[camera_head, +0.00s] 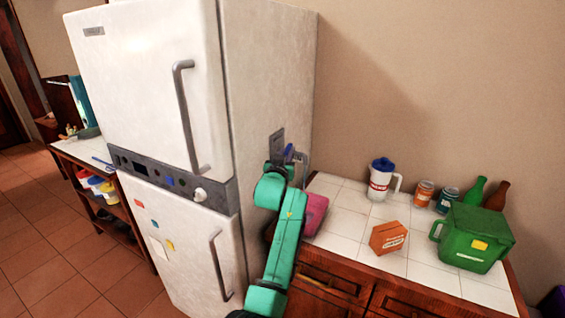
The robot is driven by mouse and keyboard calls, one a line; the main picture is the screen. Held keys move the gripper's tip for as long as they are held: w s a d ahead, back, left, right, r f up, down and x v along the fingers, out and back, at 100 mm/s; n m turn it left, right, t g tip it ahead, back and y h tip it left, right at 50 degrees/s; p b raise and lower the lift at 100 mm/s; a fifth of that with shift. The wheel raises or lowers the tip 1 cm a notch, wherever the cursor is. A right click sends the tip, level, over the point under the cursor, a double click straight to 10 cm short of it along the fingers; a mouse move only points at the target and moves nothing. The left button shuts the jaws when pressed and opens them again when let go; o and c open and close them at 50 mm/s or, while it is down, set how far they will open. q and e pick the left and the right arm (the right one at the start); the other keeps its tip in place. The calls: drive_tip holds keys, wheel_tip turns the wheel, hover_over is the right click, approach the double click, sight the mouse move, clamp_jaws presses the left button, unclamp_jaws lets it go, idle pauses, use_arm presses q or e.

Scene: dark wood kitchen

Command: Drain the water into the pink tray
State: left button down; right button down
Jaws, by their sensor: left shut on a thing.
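The pink tray (316,212) sits at the left end of the white-tiled counter, against the fridge side. My left arm hides part of it, and I cannot see inside it. My left gripper (293,156) is above the tray, beside a grey plate (277,143) on the fridge's side. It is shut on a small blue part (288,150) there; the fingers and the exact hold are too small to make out. No water is visible. My right gripper is out of view.
A white fridge (150,90) stands left of the counter. On the counter (345,225) are a blue-lidded white pitcher (381,182), an orange box (388,238), two cans (424,193), a green container (472,240) and two bottles (497,195). A low shelf unit (105,190) stands far left.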

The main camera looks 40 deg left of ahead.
use_arm(q)
drive_tip(key=c, duration=0.8)
unclamp_jaws()
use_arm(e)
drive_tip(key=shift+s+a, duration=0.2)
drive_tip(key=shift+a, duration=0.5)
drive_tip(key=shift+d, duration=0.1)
use_arm(q)
drive_tip(key=b+v, duration=0.4)
drive_tip(key=v, duration=1)
drive_tip(key=shift+s+d, duration=0.2)
drive_tip(key=shift+s, duration=0.05)
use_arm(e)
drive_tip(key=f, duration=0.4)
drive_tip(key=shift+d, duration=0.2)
